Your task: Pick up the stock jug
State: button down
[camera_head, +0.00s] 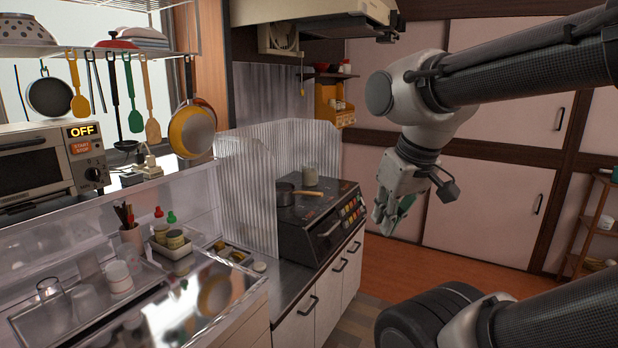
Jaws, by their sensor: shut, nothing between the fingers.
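I cannot pick out the stock jug with certainty. My gripper (382,226) hangs in the air right of the stove, in front of the pale cupboard doors, fingers pointing down. It is shut and empty, well apart from the vessel.
A dark pan (286,195) with a wooden handle sits on the stove. A ribbed clear splash screen (248,185) borders its left and back. Glasses and white cups (118,278) stand on a metal tray at the lower left. Open floor (440,262) lies beyond the counter.

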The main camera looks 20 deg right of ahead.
aim_at(310, 174)
jog(key=l, duration=0.55)
jog(key=k+l+u, duration=0.1)
jog(key=l, duration=1.05)
jog(key=i+l+u, duration=0.1)
jog(key=i, duration=0.35)
jog(key=i+l, duration=0.3)
jog(key=i+l+u, duration=0.15)
jog(key=i+l, duration=0.2)
jog(key=l, duration=0.15)
jog(key=i+l, duration=0.3)
jog(key=l, duration=0.15)
jog(key=i+l+u, duration=0.15)
jog(key=i+l, duration=0.4)
jog(key=l, duration=0.35)
